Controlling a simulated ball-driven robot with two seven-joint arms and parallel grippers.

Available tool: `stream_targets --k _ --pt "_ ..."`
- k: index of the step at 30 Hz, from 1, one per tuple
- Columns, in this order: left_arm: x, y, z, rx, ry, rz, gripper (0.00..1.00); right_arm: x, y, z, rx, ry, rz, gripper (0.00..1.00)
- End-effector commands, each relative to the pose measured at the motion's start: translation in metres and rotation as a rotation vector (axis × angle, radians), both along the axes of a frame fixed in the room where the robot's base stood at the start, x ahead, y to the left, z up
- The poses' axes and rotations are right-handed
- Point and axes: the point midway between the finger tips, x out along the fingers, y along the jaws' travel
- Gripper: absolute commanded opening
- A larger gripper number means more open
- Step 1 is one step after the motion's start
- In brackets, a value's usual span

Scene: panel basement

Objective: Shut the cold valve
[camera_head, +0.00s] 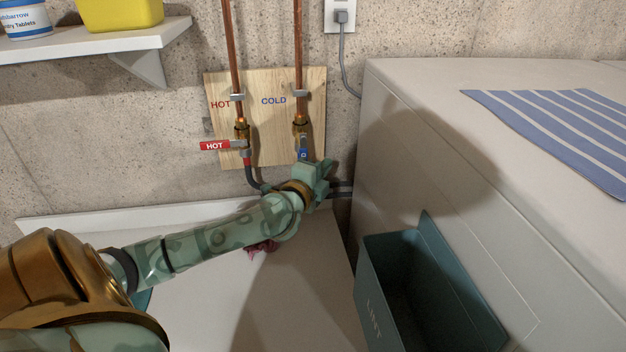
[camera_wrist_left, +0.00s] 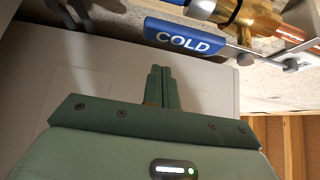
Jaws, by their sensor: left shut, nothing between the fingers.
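The cold valve (camera_head: 301,125) is a brass body on the right copper pipe. Its blue lever (camera_head: 303,152) hangs down in line with the pipe, its lower end partly hidden by my gripper. In the left wrist view the lever (camera_wrist_left: 184,37) reads COLD and crosses the top of the picture. My left gripper (camera_head: 322,172) is at the lever's lower end. Its green fingers (camera_wrist_left: 160,75) are shut and empty, with their tips just short of the lever in the picture; I cannot tell whether they touch. My right gripper is not in view.
The hot valve's red lever (camera_head: 214,146) sticks out sideways on the left pipe. A wooden board (camera_head: 262,140) backs both valves. A white machine (camera_head: 400,140) stands close on the right, with a teal LINT bin (camera_head: 385,285) at its side. A shelf (camera_head: 90,45) is upper left.

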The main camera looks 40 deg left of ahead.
Motion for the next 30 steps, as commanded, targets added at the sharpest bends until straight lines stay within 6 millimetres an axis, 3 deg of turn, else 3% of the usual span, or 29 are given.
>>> stream_targets --k 2,6,12,25,30 --pt "0.013 0.004 0.001 0.001 -0.003 0.002 0.0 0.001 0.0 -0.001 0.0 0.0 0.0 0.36" --pt "-0.007 0.016 -0.001 0.004 0.004 0.0 0.0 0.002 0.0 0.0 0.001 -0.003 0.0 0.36" --pt "-0.019 0.026 -0.001 0.002 0.002 0.0 0.0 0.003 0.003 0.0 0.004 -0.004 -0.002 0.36" --pt "-0.021 0.026 0.0 0.002 0.002 0.0 0.0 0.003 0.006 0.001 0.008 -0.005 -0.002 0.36" --pt "-0.021 0.018 0.005 0.029 0.036 -0.001 0.0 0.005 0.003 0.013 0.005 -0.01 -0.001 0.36"
